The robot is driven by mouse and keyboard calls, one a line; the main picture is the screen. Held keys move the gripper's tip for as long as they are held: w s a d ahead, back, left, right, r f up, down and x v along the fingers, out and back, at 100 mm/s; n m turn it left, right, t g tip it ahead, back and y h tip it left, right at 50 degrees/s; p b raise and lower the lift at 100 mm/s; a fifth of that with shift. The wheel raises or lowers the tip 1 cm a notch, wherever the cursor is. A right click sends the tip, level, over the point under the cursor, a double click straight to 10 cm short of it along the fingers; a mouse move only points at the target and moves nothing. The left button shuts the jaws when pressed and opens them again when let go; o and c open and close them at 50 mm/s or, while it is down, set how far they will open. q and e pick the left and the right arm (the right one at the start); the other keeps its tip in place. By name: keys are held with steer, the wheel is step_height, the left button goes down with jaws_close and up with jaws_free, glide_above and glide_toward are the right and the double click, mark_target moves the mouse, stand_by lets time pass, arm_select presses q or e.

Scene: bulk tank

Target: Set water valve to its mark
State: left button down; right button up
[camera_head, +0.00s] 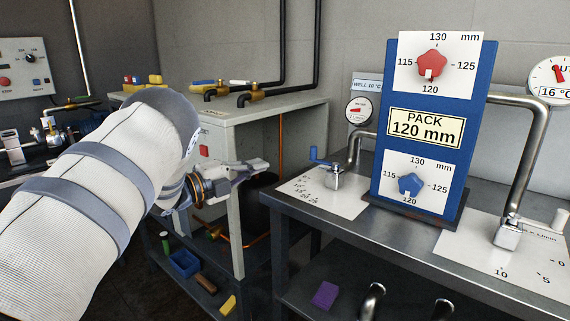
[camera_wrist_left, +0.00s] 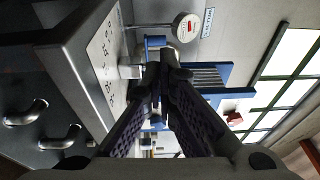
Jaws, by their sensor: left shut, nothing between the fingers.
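A small valve with a blue crank handle (camera_head: 318,155) sits over a white scale plate (camera_head: 345,203) at the left end of the metal bench. A short steel pipe rises behind it near the "WELL 10 °C" label (camera_head: 366,85). In the left wrist view the blue handle (camera_wrist_left: 154,42) and plate (camera_wrist_left: 104,62) show just beyond my fingers. My left gripper (camera_head: 264,165) is shut and empty, left of the blue handle and apart from it in the head view. Its fingertips also show in the wrist view (camera_wrist_left: 166,62). The plate's mark is too small to read. My right gripper is out of view.
A blue panel (camera_head: 447,128) with red and blue star knobs and a "PACK 120 mm" sign stands right of the valve. Another plate (camera_head: 520,255) with a steel lever lies further right. A grey cabinet (camera_head: 222,190) stands behind my left gripper. Round gauges (camera_head: 358,110) hang on the wall.

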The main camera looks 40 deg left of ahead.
arm_select(q)
steer(key=d+n+y, duration=0.2)
steer(key=d, duration=0.7)
steer(key=w, duration=0.2)
steer(key=w+d+b, duration=0.1)
steer(key=w, duration=0.2)
steer(key=w+b, duration=0.1)
steer(key=w, duration=0.2)
steer(key=shift+w+d+f, duration=0.25)
steer(key=shift+d, duration=0.1)
steer(key=w, duration=0.1)
steer(key=w+a, duration=0.1)
steer(key=w, duration=0.1)
steer(key=shift+w+a+r+b, duration=0.1)
steer(key=shift+w+a+b, duration=0.05)
steer(key=shift+a+b, duration=0.25)
steer(key=shift+w+a+r, duration=0.15)
steer(key=shift+w+a, duration=0.05)
steer(key=shift+w, duration=0.1)
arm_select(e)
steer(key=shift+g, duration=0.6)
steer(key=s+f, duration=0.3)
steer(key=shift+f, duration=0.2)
